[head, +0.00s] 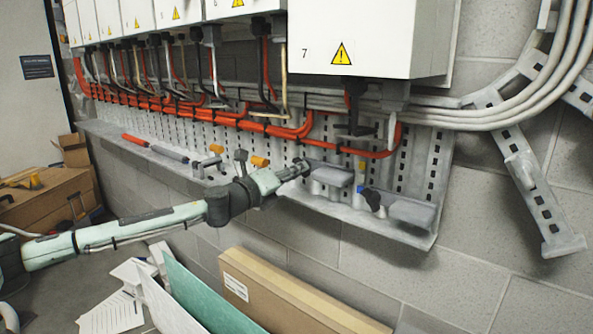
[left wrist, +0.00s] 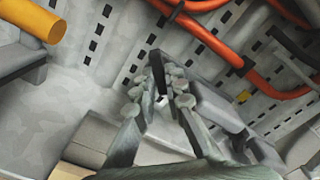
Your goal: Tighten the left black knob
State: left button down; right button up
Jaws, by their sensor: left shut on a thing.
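My left gripper (head: 297,170) reaches in from the left to the grey shelf (head: 420,240) along the wall. In the left wrist view its two ribbed fingers (left wrist: 168,95) are closed on a dark, narrow piece (left wrist: 156,66), which looks like the black knob. The fingers cover most of it, so its turn angle cannot be told. In the head view the knob at the fingertips is hidden. Another black knob (head: 371,198) with a blue part stands further right on the shelf. My right gripper is not in view.
A grey block (head: 333,175) sits just right of the gripper, with another (head: 412,213) further right. Orange cables (head: 350,150) run along the perforated panel above. White box 7 (head: 365,35) overhangs. A cardboard box (head: 290,295) and a green board (head: 205,295) lean below.

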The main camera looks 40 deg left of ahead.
pick_arm(q)
jog(key=shift+m, duration=0.5)
jog(key=c, duration=1.6)
grip_release()
jog(key=shift+s, duration=0.1)
jog(key=shift+s+a, duration=0.15)
jog(key=shift+s, duration=1.8)
jog(key=shift+s+a, duration=0.2)
jog(key=shift+s, duration=1.8)
jog(key=shift+s+a, duration=0.15)
jog(key=shift+s, duration=1.8)
